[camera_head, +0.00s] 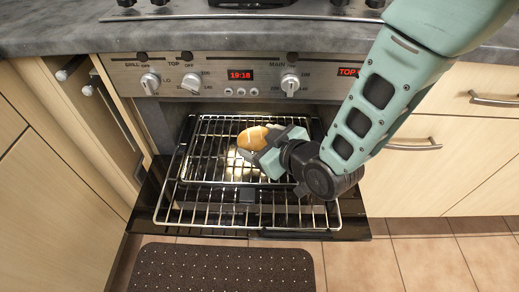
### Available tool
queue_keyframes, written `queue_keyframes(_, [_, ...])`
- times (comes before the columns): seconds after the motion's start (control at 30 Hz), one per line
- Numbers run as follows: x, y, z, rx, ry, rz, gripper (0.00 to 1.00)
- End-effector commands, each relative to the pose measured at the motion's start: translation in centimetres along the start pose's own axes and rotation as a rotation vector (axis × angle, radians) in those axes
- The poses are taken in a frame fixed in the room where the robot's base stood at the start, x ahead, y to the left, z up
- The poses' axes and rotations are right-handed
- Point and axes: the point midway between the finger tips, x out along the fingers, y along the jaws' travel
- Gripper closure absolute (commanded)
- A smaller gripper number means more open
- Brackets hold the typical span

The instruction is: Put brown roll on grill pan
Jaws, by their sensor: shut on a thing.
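A brown roll (253,138) is held in the jaws of my gripper (258,147), which is shut on it. The gripper comes in from the right and covers the roll's right side. Roll and gripper are over the back right part of the grill pan's wire rack (206,150), inside the opened grill compartment. I cannot tell whether the roll touches the rack or is just above it. The rest of the visible rack is bare.
A lower wire rack (190,203) sticks out in front, above the opened dark oven door (148,205). The control panel with knobs (290,84) is just above the opening. Drawers with handles (414,146) stand to the right, and a dark mat (222,270) lies on the floor.

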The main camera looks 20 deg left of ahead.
Motion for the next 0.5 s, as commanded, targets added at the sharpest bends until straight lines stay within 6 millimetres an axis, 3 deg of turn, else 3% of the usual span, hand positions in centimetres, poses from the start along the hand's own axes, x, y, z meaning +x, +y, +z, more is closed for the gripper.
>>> queue_keyframes(0.07, [0.7, 0.1, -0.3, 0.000, 0.002, 0.000, 0.50])
queue_keyframes(0.27, [2.0, -0.5, 2.8, 0.001, -0.001, 0.000, 0.50])
queue_keyframes(0.5, [2.0, -0.5, 2.8, 0.000, 0.001, 0.000, 0.50])
